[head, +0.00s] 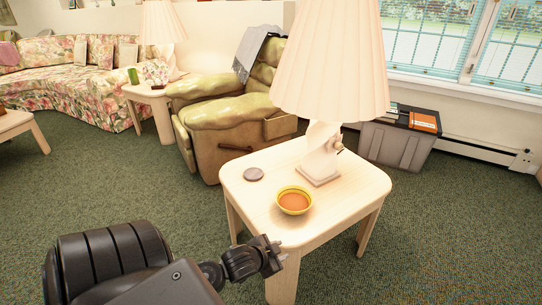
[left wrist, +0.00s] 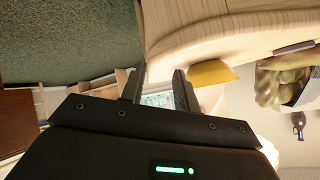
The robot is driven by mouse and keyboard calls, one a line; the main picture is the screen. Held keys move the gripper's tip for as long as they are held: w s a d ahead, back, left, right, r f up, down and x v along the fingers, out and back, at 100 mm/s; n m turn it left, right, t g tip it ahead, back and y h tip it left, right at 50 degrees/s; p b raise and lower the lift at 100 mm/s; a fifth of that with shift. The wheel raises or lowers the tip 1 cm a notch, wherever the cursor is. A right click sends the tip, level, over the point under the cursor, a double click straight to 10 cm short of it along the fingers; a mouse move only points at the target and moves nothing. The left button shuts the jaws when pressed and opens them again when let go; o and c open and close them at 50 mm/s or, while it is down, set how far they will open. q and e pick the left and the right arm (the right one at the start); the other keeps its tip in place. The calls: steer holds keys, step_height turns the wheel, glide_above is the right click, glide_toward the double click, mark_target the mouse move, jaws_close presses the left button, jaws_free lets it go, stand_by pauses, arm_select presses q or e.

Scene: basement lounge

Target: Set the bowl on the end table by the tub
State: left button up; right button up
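The yellow bowl (head: 295,201), orange-brown inside, sits upright on the pale wooden end table (head: 345,201), near its front edge. The grey tub (head: 396,146) stands behind that table, under the window. My left gripper (head: 276,252) is at the table's front edge, a little in front of the bowl and apart from it. In the left wrist view my left gripper (left wrist: 158,88) is open, with nothing between its fingers. There the bowl (left wrist: 211,73) shows just beyond the right finger, against the table (left wrist: 225,35). My right gripper is not in view.
A large white lamp (head: 325,155) stands behind the bowl on the table, with a small grey disc (head: 254,174) to the left. A green recliner (head: 225,110) is behind the table. Books (head: 424,121) lie on the tub. Open carpet (head: 110,185) lies to the left.

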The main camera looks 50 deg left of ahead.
arm_select(q)
steer(key=s+d+f+n+g, duration=0.1)
steer(key=s+d+f+g, duration=0.1)
steer(key=s+d, duration=0.4)
steer(key=s+d+f+n+g+h, duration=0.1)
steer(key=s+d+f+g, duration=0.2)
steer(key=s, duration=0.8)
steer(key=d+g, duration=0.2)
steer(key=d, duration=0.1)
steer(key=shift+d, duration=0.4)
steer(key=shift+d, duration=0.1)
steer(key=shift+w+f, duration=0.1)
